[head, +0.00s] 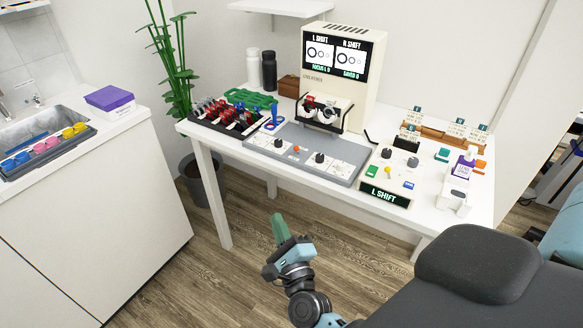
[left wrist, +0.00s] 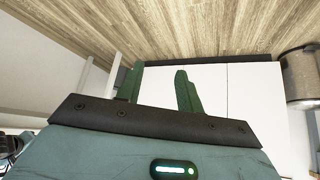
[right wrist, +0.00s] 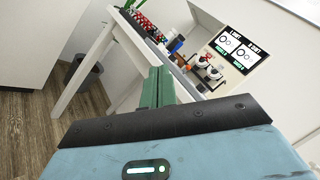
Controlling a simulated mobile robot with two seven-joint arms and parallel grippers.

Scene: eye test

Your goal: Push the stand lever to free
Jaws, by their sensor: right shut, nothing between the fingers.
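A cream viewer machine (head: 356,78) with a black screen reading L SHIFT and R SHIFT stands at the back of the white table; it also shows in the right wrist view (right wrist: 243,43). A black bracket (head: 322,118) with red parts is at its front. I cannot tell which part is the stand lever. My right gripper (head: 279,229) is shut and empty, in front of and below the table, touching nothing. My left gripper (left wrist: 160,82) is open and empty over the floor, outside the head view.
The white table (head: 213,143) also holds a rack of red and black pieces (head: 226,117), a small control box (head: 390,175) reading L SHIFT, and wooden card holders (head: 437,133). A counter with a sink tray (head: 48,150) is left.

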